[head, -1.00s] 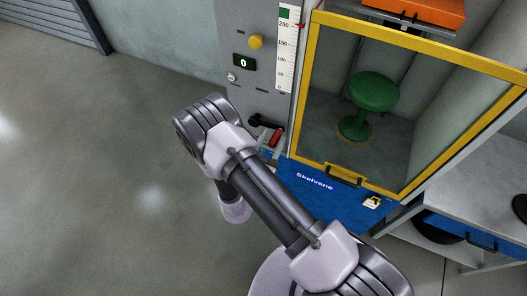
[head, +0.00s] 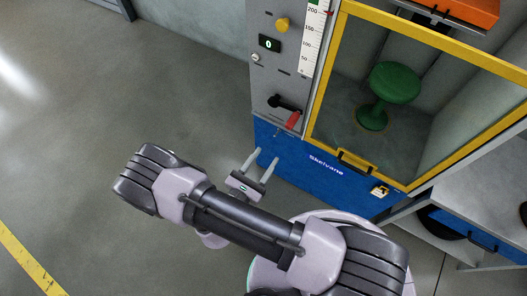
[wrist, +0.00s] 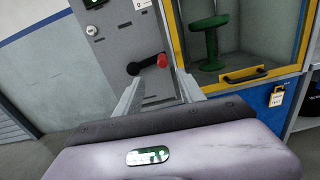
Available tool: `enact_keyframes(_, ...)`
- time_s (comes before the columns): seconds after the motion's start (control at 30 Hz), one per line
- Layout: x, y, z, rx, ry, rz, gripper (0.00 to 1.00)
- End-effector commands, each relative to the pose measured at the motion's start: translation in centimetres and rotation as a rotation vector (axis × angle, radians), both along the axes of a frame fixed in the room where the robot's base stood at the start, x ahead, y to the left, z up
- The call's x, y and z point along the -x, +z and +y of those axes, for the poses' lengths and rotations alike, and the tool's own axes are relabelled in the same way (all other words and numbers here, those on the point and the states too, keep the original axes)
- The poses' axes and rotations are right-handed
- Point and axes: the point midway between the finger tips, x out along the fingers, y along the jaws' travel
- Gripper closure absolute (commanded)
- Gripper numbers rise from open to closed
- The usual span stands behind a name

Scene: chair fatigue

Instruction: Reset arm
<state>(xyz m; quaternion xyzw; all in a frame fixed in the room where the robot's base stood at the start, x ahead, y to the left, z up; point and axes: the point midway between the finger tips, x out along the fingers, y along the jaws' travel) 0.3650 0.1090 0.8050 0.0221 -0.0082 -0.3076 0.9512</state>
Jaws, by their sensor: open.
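My gripper (head: 261,164) is open and empty in the head view. Its two pale fingers stand apart and point toward the machine's front, with a clear gap to it. The gripper (wrist: 160,92) also shows in the wrist view, with the machine's control panel beyond its fingers. My arm is bent, with its elbow out to the left over the floor. A black lever with a red grip (head: 292,120) is on the lower part of the grey panel. The lever also shows in the wrist view between the fingertips (wrist: 162,60), and nothing holds it.
The machine has a yellow-framed window (head: 337,80), behind which a green stool (head: 394,83) stands. A yellow button (head: 282,25) and a small display (head: 269,43) are on the grey panel. A blue base (head: 300,165) is below. The floor at left is clear.

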Motion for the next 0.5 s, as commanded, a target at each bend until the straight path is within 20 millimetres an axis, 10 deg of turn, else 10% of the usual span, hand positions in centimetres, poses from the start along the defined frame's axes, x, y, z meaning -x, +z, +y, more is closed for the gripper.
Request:
enact_keyframes(0.23, -1.6, 0.6, 0.6, -0.201, -0.033, -0.042, 0.54)
enact_keyframes(0.37, -7.6, 3.7, 3.1, -0.949, -0.178, -0.201, 0.54)
enact_keyframes(0.5, -13.0, 12.2, 6.2, -1.806, -0.418, -0.339, 0.54)
